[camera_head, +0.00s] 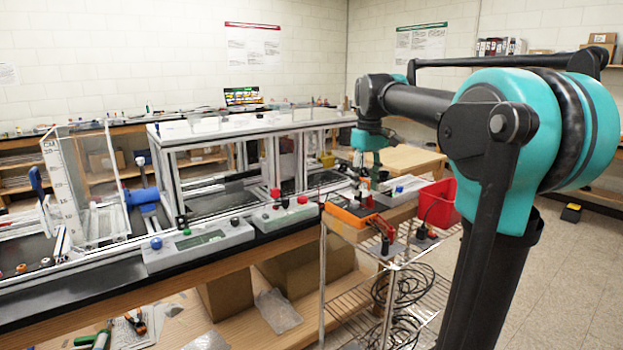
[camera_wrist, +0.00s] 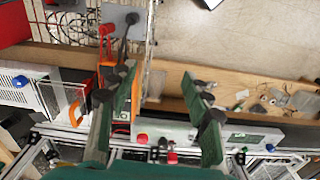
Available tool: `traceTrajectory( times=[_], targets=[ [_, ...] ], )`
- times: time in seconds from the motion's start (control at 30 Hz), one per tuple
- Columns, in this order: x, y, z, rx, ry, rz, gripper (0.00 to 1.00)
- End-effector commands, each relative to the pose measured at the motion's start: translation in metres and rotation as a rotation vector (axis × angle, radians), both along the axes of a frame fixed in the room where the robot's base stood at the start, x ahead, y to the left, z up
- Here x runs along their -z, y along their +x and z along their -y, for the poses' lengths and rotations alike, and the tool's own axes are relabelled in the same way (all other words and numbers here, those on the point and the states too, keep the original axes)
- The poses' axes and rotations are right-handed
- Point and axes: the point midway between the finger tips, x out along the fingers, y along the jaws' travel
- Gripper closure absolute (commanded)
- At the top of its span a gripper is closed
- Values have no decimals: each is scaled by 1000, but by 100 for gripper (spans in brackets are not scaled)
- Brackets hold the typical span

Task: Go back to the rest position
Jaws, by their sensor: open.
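My gripper (camera_head: 364,188) hangs pointing down at the end of my arm, over the orange device at the end of the bench. In the wrist view its two dark green fingers (camera_wrist: 158,75) stand wide apart with nothing between them. Beyond the fingers, the wrist view shows the wooden bench edge and a grey control box (camera_wrist: 180,134) below. The aluminium extrusion frame (camera_head: 262,128) stands on the bench, to the left of my gripper in the head view. I cannot tell the exact height of my gripper above the things under it.
The orange device (camera_head: 350,212) and a red bin (camera_head: 437,203) are close to my gripper. Grey control boxes (camera_head: 198,245) line the bench front. A wire cart (camera_head: 385,300) with black cables stands below. Floor (camera_head: 570,270) on the right is mostly clear.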

Motion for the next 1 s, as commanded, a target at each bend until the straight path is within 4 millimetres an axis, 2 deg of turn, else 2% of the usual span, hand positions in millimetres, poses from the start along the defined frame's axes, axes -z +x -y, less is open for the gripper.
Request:
traceTrajectory(
  times=[0.33,0.57,0.67,0.77,0.9,1.0],
  targets=[
    [43,-15,7,72,6,46,51],
    [94,-38,14,156,16,101,51],
    [124,-55,18,207,24,133,51],
    [164,-81,24,275,36,176,51],
    [227,-131,32,387,60,247,51],
    [263,-165,36,455,79,291,51]
  ],
)
